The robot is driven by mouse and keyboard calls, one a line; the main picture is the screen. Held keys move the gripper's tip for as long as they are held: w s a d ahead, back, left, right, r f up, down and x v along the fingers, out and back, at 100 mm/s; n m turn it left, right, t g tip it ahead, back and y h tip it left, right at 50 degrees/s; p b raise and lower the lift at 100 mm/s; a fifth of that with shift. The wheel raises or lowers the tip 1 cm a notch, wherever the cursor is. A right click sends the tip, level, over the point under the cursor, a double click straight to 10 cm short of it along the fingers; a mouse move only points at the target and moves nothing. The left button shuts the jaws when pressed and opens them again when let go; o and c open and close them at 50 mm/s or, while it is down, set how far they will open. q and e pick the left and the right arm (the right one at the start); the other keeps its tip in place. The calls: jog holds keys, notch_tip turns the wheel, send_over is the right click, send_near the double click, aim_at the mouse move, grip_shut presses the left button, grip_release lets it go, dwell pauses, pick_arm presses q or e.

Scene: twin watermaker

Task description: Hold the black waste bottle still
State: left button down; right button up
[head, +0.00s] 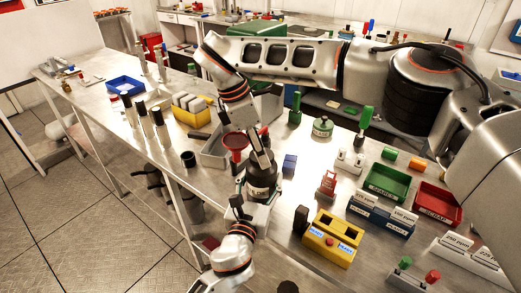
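The black waste bottle (262,178) stands upright on the metal bench near the front edge, with a pale band low on its side. My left gripper (252,208) comes up from the bottom of the head view and is at the lower part of the bottle. Its fingers are partly hidden, and I cannot tell whether they close on it. My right gripper (262,153) reaches down from above to the bottle's top and hides its neck. I cannot tell whether it is open or shut.
A red funnel (236,142) stands just left of the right gripper, by a grey tray (213,153). A small black cup (188,159) is farther left. The bench edge is close.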

jog(key=m, duration=0.2)
jog(key=m+g, duration=0.1)
jog(key=m, duration=0.2)
jog(key=shift+w+g, duration=0.15)
jog(key=shift+g, duration=0.15)
jog(key=o, duration=0.7)
jog(key=shift+c, duration=0.2)
jog(key=shift+r, duration=0.1)
